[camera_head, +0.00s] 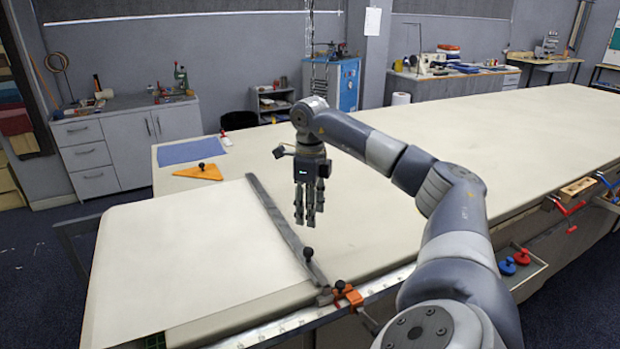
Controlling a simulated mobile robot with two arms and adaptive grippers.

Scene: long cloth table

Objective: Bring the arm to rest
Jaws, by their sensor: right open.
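My right arm reaches in from the lower right over the long cream cloth table (450,128). Its right gripper (305,222) points down above the cloth, with its fingers apart and nothing seen between them. An orange clamp (348,296) sits at the front table edge by that end. My left gripper does not show.
An orange triangle (198,172) with a black knob and a blue cloth (190,151) lie at the far left of the table. A metal rail runs along the front edge. Red clamps (570,208) and a side tray (522,268) are at right. The table's far right is clear.

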